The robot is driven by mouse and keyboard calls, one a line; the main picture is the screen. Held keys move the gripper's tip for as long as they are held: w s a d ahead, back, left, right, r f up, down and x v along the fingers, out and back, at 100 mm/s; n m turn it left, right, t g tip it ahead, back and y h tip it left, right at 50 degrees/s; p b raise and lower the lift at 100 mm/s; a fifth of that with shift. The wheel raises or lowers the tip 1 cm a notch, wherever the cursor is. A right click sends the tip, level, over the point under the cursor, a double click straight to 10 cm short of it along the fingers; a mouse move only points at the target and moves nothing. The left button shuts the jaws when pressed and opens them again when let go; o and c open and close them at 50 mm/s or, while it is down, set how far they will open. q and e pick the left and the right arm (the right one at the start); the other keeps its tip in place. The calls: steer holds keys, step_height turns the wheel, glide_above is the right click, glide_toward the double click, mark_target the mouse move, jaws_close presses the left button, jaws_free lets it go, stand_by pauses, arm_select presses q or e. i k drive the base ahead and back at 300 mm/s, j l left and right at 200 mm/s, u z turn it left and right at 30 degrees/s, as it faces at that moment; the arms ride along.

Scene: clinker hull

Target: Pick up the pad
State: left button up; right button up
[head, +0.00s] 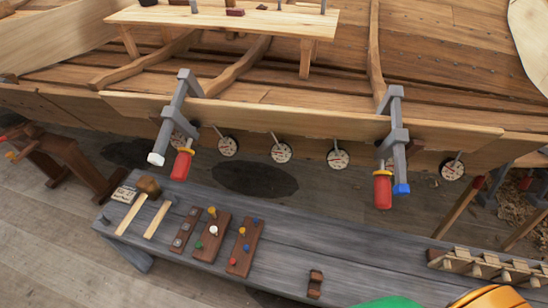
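A small brown wooden block (315,283) with a notched or dark middle lies by itself near the front edge of the grey bench (340,250). It looks like the pad, but I cannot tell for certain. Two grey clamps with red handles, the left clamp (176,115) and the right clamp (394,130), grip the hull plank (300,118). The right clamp has a blue tip and the left a pale one. Neither of my grippers shows in the head view.
A slatted wooden rack (485,266) is at right. Several round dials (281,153) hang below the plank. Green and orange shapes cut into the bottom edge. The bench's middle is clear.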

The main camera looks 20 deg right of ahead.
mark_target(461, 258)
steer(key=z, duration=2.5)
steer(key=l+u, duration=0.15)
steer(key=l, duration=0.25)
steer(key=i, duration=0.05)
